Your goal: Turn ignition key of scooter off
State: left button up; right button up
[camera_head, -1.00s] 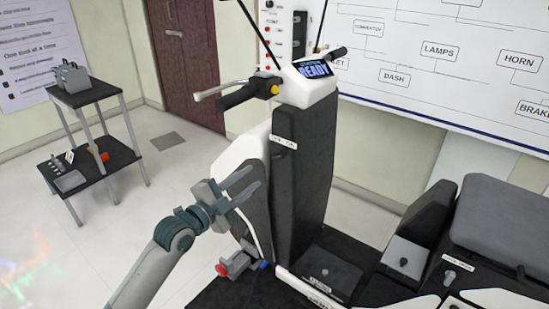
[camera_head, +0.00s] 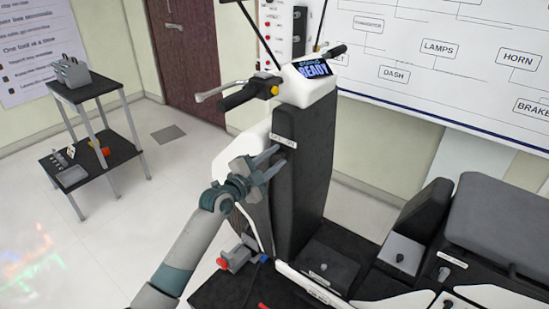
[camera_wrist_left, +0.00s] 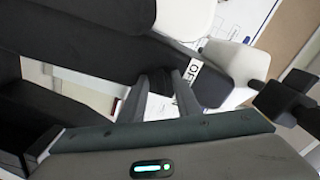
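The scooter (camera_head: 302,180) stands in the middle of the head view, with a black front column under a white handlebar cover. A small white ignition label (camera_head: 284,139) sits on the column's upper face; in the left wrist view its visible letters (camera_wrist_left: 186,96) look like "OF". The key is too small and too hidden to make out clearly. My left gripper (camera_head: 276,160) is just below and left of the label, fingers pointing at it. In the wrist view its two fingers (camera_wrist_left: 160,92) are apart, with no object clearly held. My right gripper is out of view.
The dash display (camera_head: 313,69) reads "READY". The handlebar's left grip and lever (camera_head: 240,95) jut out above my left arm. A red and blue clamp-like part (camera_head: 238,257) sits low by the column. A two-tier stand (camera_head: 92,130) is at the left, with open floor between.

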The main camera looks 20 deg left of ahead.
pick_arm(q)
grip_shut()
jog(key=shift+n, duration=0.5)
jog(key=n, duration=0.5)
jog(key=shift+p, duration=0.4)
jog(key=n+p, duration=0.1)
jog(key=n, duration=0.5)
grip_release()
